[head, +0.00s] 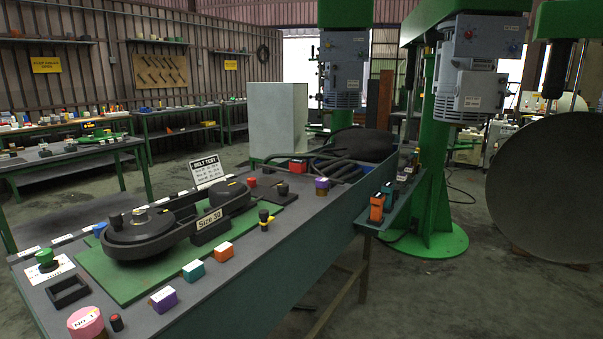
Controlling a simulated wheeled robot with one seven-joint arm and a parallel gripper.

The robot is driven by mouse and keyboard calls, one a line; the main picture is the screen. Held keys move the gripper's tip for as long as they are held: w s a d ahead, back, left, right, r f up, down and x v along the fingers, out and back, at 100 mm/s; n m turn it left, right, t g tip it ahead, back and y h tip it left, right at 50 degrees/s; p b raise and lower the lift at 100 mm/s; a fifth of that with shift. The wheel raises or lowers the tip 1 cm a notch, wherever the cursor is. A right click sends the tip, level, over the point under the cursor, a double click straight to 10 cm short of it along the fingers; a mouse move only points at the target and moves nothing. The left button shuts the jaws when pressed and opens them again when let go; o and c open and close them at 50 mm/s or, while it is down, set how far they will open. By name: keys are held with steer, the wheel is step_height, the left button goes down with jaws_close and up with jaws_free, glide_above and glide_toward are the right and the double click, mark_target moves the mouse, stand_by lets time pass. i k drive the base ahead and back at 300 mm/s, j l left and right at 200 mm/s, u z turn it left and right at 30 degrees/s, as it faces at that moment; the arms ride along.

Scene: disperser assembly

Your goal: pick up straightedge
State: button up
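I cannot surely pick out a straightedge in the head view. A thin strip with white patches (62,240) lies along the far left edge of the near workbench (250,262); I cannot tell whether it is one part or several. On the bench, a black belt (178,238) runs around two dark pulleys, the large left pulley (140,223) and the smaller right pulley (222,191), on a green plate (120,283). A dark block labelled "Size 30" (210,226) stands beside the belt. My gripper is not in view.
Small coloured blocks, including a teal block (193,270) and a purple block (163,299), line the bench's near side. A "Belt Test" sign (207,170) stands behind the pulleys. Green machine columns (432,190) stand at right. Another table (70,160) is at left.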

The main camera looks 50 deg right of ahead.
mark_target(296, 167)
steer(key=k+l+u, duration=0.15)
steer(key=l, duration=0.25)
steer(key=k+l+u, duration=0.15)
steer(key=k+l, duration=0.15)
steer(key=k+l+u, duration=0.15)
steer(key=l, duration=0.3)
steer(key=l+u, duration=0.1)
steer(key=l, duration=0.35)
steer(key=k+l+u, duration=0.1)
steer(key=l, duration=0.35)
steer(key=k+l+u, duration=0.15)
steer(key=l, duration=0.3)
steer(key=l+u, duration=0.1)
steer(key=l, duration=0.35)
steer(key=k+l+u, duration=0.1)
steer(key=l, duration=0.3)
steer(key=k+l+u, duration=0.1)
steer(key=k+l, duration=0.15)
steer(key=l, duration=0.15)
steer(key=k+l, duration=0.1)
steer(key=l, duration=0.35)
steer(key=l+u, duration=0.1)
steer(key=l, duration=0.35)
steer(key=k+l, duration=0.15)
steer(key=l, duration=0.25)
